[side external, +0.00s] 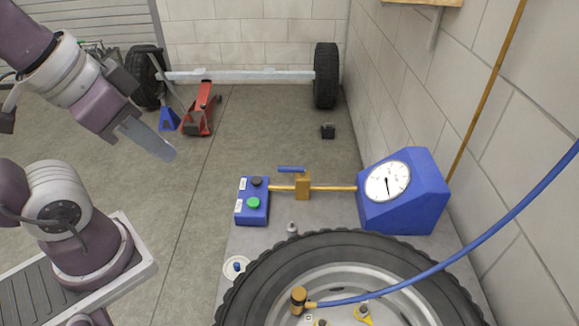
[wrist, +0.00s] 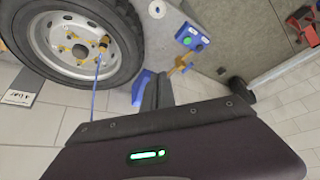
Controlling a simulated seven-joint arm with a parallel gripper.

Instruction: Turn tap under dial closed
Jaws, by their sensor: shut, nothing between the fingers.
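The tap is a brass valve (side external: 303,187) on a brass pipe, with a blue lever handle (side external: 290,169) on top. In the side view the lever points left, roughly in line with the pipe. The dial (side external: 387,182) is a white gauge on a blue housing (side external: 425,190) at the pipe's right end; its needle points down. My gripper (side external: 165,153) is shut and empty, up to the left of the tap and well apart from it. In the wrist view the finger (wrist: 157,88) shows near the brass tap (wrist: 178,67) and partly hides the blue housing (wrist: 139,88).
A blue button box (side external: 252,205) with a green and a black button sits at the pipe's left end. A large tyre (side external: 245,285) fills the front, with a blue hose (side external: 455,248) rising right. Behind are a red jack (side external: 202,108) and a wheeled axle (side external: 245,76).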

